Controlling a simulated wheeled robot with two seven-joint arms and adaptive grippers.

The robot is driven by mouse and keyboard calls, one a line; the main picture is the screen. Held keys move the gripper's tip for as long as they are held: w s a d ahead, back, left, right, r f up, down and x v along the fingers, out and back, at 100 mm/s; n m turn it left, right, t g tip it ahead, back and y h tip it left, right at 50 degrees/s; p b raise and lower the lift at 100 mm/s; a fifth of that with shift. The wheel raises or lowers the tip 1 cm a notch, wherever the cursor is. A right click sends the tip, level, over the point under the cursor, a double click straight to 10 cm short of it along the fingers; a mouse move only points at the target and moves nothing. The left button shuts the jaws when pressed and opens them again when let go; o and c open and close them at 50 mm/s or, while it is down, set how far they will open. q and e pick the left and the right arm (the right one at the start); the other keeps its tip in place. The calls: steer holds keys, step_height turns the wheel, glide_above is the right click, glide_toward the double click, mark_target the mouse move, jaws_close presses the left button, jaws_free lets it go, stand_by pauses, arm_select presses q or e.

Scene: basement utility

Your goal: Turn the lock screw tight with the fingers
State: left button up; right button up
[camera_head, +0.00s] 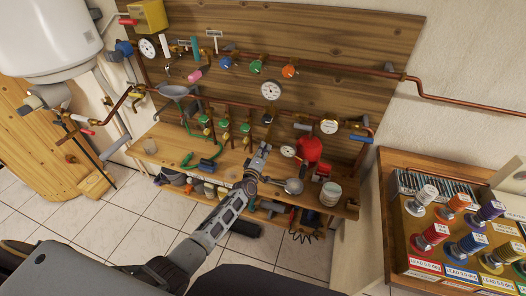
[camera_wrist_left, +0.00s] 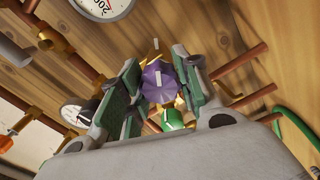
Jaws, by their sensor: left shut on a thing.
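My left gripper (camera_head: 261,155) reaches up from the bottom to the lower row of valves on the wooden board. In the left wrist view a purple faceted knob (camera_wrist_left: 158,82) with a white mark on its face sits between the two green-padded fingers (camera_wrist_left: 158,92). The fingers are shut on it. I cannot tell for sure that this knob is the lock screw. In the head view I cannot make out the knob at the fingertips. A green part (camera_wrist_left: 172,120) shows just below the knob in the wrist view. My right gripper is not in view.
The wooden board (camera_head: 330,30) carries copper pipes, gauges (camera_head: 271,90) and coloured valves. A red can (camera_head: 310,150), a ladle-like metal piece (camera_head: 293,186) and a white tub (camera_head: 330,194) are close right of the gripper.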

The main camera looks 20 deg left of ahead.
arm_select(q)
steer(key=shift+d+f, duration=0.1)
steer(key=o, duration=1.1)
steer(key=shift+c, duration=0.2)
steer(key=s, duration=1.2)
steer(key=shift+a, duration=0.25)
stand_by(0.6)
steer(key=s+f+m+g, duration=0.35)
steer(key=s+f, duration=0.25)
steer(key=f, duration=0.6)
steer(key=s+f+m+g, duration=0.3)
steer(key=s+f+m, duration=0.25)
steer(key=f, duration=0.65)
steer(key=s+f+m+g, duration=0.4)
steer(key=s+f, duration=0.3)
steer(key=f, duration=0.4)
steer(key=s+a+f+m+g, duration=0.1)
steer(key=s+f, duration=0.4)
steer(key=s, duration=0.7)
steer(key=s+a+f+m+g, duration=0.1)
steer(key=s+f, duration=0.4)
steer(key=s, duration=0.7)
steer(key=s+a+f+g, duration=0.2)
steer(key=s+f+g, duration=0.2)
steer(key=s, duration=0.8)
step_height(320, 180, down, 2)
steer(key=shift+a+f+m+y, duration=0.1)
steer(key=shift+a+m+y, duration=0.2)
steer(key=shift+a+m, duration=0.1)
